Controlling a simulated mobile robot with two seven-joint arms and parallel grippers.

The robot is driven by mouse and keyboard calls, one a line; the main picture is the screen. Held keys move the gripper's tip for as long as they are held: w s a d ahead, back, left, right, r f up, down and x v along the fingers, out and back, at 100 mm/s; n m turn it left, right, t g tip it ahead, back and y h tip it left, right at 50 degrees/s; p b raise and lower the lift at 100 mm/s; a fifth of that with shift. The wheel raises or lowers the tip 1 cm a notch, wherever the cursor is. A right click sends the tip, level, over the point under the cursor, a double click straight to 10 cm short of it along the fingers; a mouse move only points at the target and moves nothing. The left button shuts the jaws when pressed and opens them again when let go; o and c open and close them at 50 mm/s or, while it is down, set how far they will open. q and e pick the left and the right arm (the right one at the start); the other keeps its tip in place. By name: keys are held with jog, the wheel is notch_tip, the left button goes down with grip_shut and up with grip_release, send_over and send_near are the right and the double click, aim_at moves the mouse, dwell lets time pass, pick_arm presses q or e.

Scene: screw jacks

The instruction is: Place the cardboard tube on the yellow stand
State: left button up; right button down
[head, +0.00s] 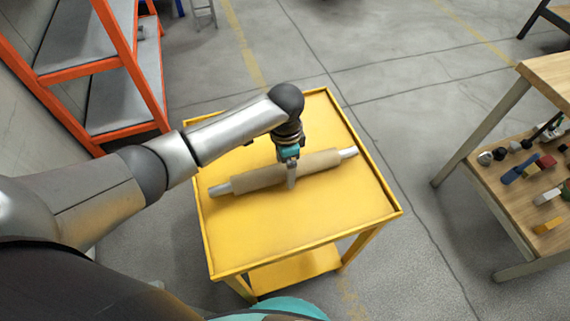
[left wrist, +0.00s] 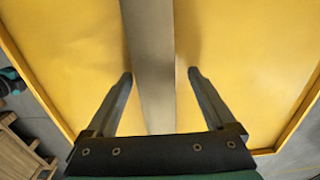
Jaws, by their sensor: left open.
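The cardboard tube (head: 258,177) is tan, with a pale grey piece sticking out at each end. It lies across the top of the yellow stand (head: 270,225), a yellow table with a raised rim. My left gripper (head: 291,182) reaches down over the middle of the tube. In the left wrist view the tube (left wrist: 153,50) runs between the two fingers of the open gripper (left wrist: 161,76), with a gap on both sides. The stand's yellow top (left wrist: 75,40) fills the background there. My right gripper is in neither view.
An orange-framed shelf (head: 128,60) stands at the upper left. A wooden workbench (head: 553,75) with several small parts on its lower shelf stands at the right. The front of the stand's top is bare, and open grey floor lies around the stand.

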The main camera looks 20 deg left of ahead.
pick_arm(q)
notch_tip(320, 180, up, 6)
jog(key=shift+f+p, duration=0.15)
jog(key=shift+p, duration=1)
notch_tip(320, 180, up, 7)
jog(key=p, duration=0.2)
jog(key=shift+f, duration=0.2)
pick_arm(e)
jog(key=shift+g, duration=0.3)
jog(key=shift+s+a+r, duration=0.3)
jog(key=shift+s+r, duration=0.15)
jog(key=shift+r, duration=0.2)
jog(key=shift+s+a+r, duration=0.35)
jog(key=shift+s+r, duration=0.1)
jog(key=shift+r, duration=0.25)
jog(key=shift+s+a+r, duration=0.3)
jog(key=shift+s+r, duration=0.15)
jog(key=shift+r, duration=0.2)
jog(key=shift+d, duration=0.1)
